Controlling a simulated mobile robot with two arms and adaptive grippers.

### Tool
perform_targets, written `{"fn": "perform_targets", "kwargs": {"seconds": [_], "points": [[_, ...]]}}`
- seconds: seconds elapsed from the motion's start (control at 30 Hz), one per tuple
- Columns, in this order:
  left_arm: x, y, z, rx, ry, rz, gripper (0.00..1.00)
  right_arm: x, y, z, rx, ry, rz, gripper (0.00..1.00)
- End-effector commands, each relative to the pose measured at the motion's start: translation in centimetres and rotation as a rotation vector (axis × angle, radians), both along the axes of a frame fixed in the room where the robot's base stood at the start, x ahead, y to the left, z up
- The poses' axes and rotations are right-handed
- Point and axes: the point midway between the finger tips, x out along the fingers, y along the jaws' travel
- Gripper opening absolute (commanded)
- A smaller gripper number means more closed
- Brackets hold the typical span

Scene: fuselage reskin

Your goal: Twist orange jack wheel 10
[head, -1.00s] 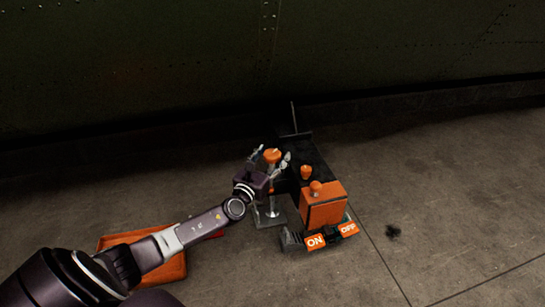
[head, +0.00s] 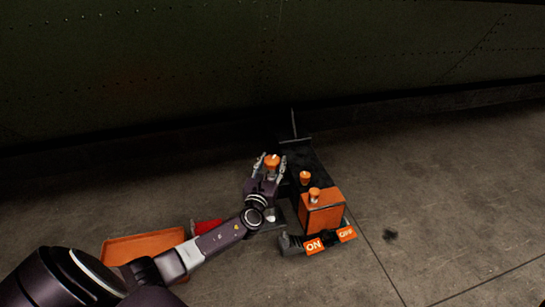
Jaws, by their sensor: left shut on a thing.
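The orange jack wheel (head: 272,162) stands at the left of the black machine, near the middle of the head view. My left gripper (head: 270,165) reaches it from below left, with one finger on each side of the wheel, and is shut on it. The gripper and wrist hide most of the jack's stand below the wheel. A number on the wheel cannot be read. My right gripper is not in view.
An orange box (head: 322,213) with ON and OFF tags (head: 314,244) stands right of my wrist. Smaller orange knobs (head: 305,177) stand close by. An orange tray (head: 143,247) lies at lower left beside a red object (head: 207,226). Floor at right is mostly clear.

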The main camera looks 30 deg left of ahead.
Motion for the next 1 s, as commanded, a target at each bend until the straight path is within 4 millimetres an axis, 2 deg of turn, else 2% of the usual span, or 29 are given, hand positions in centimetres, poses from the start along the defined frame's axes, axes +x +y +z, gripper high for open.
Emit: {"fn": "perform_targets", "kwargs": {"seconds": [0.2, 0.53, 1.0], "points": [[0.1, -0.3, 0.2, -0.006, 0.000, 0.181, 0.16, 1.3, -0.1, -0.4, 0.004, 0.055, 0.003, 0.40], [0.1, -0.2, -0.1, -0.002, 0.000, 0.412, 0.16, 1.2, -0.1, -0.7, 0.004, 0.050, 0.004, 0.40], [0.0, 0.0, 0.0, 0.000, 0.000, 0.538, 0.16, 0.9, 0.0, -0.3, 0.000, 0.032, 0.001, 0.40]]}}
